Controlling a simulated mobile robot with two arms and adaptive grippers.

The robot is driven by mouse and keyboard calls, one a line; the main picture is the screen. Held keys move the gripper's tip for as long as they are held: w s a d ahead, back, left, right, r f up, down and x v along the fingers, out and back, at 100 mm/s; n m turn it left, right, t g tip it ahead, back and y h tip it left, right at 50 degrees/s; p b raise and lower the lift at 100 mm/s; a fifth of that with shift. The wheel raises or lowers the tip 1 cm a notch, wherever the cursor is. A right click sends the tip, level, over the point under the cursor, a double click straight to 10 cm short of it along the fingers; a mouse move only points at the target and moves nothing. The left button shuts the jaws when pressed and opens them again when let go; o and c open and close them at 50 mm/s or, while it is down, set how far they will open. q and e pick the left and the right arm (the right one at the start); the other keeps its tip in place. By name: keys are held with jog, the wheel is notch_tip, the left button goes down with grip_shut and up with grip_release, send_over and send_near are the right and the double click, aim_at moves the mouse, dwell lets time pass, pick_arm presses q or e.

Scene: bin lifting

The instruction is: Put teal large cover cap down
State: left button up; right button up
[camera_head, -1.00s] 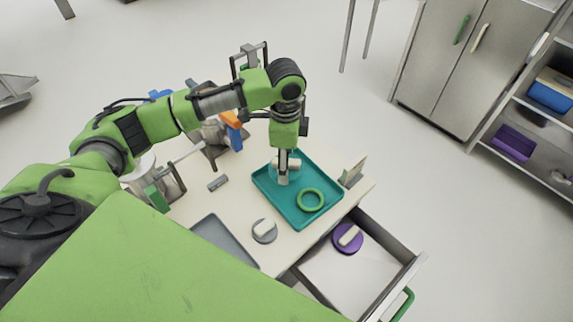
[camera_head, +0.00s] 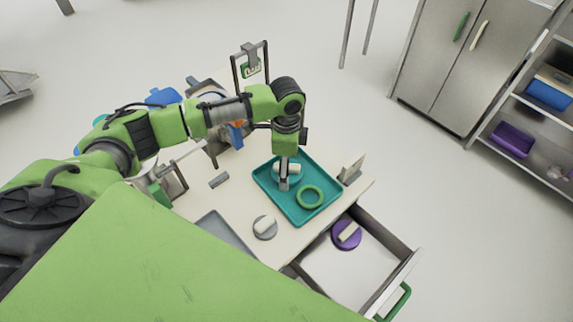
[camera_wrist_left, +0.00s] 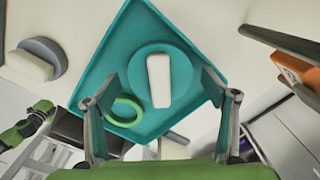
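The teal cover cap (camera_wrist_left: 178,62) is a round disc with a white bar handle (camera_wrist_left: 159,80). It lies in the teal tray (camera_wrist_left: 103,72) beside a green ring (camera_wrist_left: 124,110). In the head view the cap's pale handle (camera_head: 294,168) shows in the upper part of the tray (camera_head: 329,207), and the green ring (camera_head: 310,188) lies nearer. My left gripper (camera_wrist_left: 160,83) is open, its fingers apart on either side of the handle with clear gaps. In the head view the left gripper (camera_head: 284,182) is over the cap and partly hides it. My right gripper is not visible.
A grey cap (camera_head: 265,235) lies on the table in front of the tray. A purple cap (camera_head: 342,241) lies in the open drawer (camera_head: 365,270) to the right. A small upright stand (camera_head: 352,168) is close to the tray's right corner. A grey tray (camera_head: 222,232) lies at the front.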

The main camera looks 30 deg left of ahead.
pick_arm(q)
notch_tip(320, 180, up, 12)
jog(key=b, duration=0.2)
jog(key=shift+r+b, duration=0.15)
jog(key=shift+b, duration=0.2)
dwell(0.5)
